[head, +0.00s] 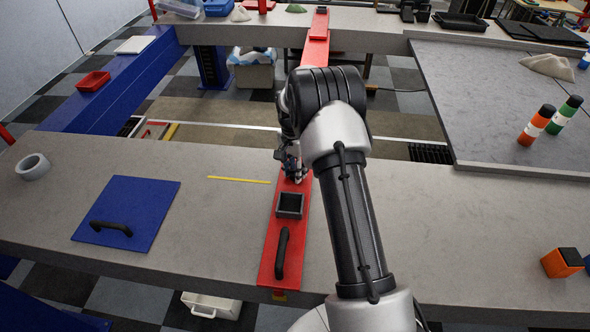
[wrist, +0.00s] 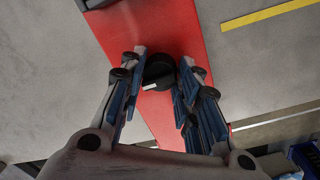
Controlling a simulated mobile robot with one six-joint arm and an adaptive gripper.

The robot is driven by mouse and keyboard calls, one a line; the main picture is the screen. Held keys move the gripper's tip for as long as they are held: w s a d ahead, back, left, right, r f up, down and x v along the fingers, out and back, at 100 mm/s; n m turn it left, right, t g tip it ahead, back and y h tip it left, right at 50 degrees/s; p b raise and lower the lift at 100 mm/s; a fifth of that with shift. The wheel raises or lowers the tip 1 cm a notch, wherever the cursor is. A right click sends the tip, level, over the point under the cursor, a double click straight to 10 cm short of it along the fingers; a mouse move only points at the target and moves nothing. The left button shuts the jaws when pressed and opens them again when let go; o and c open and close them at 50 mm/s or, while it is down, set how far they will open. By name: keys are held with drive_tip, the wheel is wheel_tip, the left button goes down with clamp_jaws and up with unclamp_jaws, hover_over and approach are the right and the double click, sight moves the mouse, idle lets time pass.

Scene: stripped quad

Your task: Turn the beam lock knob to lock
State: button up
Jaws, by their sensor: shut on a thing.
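The black round knob (wrist: 158,68) with a white mark sits on the red beam (wrist: 175,25) in the wrist view. The white mark points toward the lower left of that view. My gripper (wrist: 163,60) has its two fingers on either side of the knob and is shut on it. In the head view my gripper (head: 293,168) is down over the far part of the red beam (head: 268,268), and it hides the knob there.
A small dark open box (head: 290,205) and a black handle (head: 282,253) sit on the beam nearer me. A blue plate (head: 150,205) with a handle and a grey tape roll (head: 33,167) lie to the left. Bottles (head: 536,126) stand at the right.

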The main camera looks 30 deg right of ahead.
idle(0.3)
drive_tip(key=o, duration=1.1)
drive_tip(key=r, duration=1.2)
drive_tip(key=shift+w+a, duration=0.1)
drive_tip(key=shift+w, duration=0.2)
